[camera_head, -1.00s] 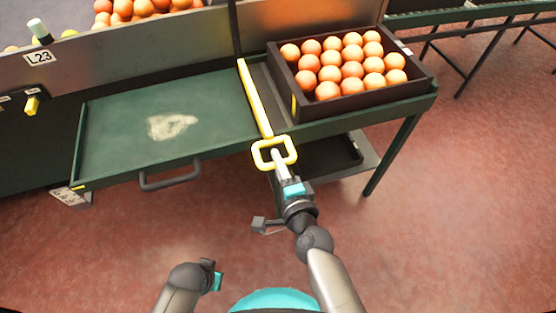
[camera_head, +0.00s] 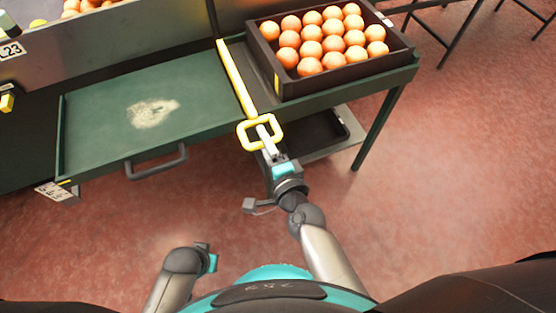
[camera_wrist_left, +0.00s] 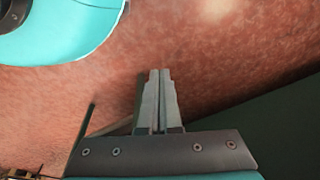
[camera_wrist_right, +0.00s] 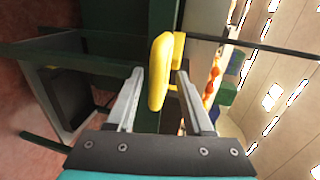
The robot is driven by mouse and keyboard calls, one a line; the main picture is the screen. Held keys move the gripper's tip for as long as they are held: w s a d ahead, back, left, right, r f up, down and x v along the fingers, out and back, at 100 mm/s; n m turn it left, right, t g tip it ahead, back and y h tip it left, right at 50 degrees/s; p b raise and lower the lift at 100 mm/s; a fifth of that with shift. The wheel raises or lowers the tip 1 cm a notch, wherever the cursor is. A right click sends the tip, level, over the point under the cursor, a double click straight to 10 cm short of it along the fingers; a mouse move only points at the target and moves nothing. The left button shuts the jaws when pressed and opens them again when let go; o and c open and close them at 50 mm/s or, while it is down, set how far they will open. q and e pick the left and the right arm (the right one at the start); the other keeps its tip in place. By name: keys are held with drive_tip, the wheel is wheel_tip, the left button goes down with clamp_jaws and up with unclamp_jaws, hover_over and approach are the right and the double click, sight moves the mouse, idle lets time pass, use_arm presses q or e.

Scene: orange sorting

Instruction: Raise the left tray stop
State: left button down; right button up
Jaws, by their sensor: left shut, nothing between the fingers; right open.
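The tray stop is a yellow bar (camera_head: 236,80) with a square yellow loop handle (camera_head: 259,133) at its near end. It lies along the divide between the empty green tray and the orange crate. My right gripper (camera_head: 265,132) is at the loop handle. In the right wrist view, the yellow handle (camera_wrist_right: 159,75) stands between the open fingers (camera_wrist_right: 158,98), with gaps to both sides. My left gripper (camera_head: 208,260) hangs low over the floor, away from the stop. The left wrist view shows its fingers (camera_wrist_left: 160,98) shut and empty.
The green tray (camera_head: 90,115) has a pale worn patch and a dark front handle (camera_head: 157,163). A dark crate (camera_head: 345,70) full of oranges stands right of the stop. A lower shelf (camera_head: 335,145) sits below. Red floor is clear in front.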

use_arm(q)
drive_tip(key=s+a+f+p, duration=0.2)
drive_tip(key=s+a+f, duration=0.1)
drive_tip(key=f, duration=0.1)
drive_tip(key=shift+s+f+p, duration=0.35)
drive_tip(key=shift+s, duration=0.05)
use_arm(e)
drive_tip(key=v, duration=1.4)
drive_tip(key=shift+s, duration=0.3)
drive_tip(key=shift+d, duration=0.1)
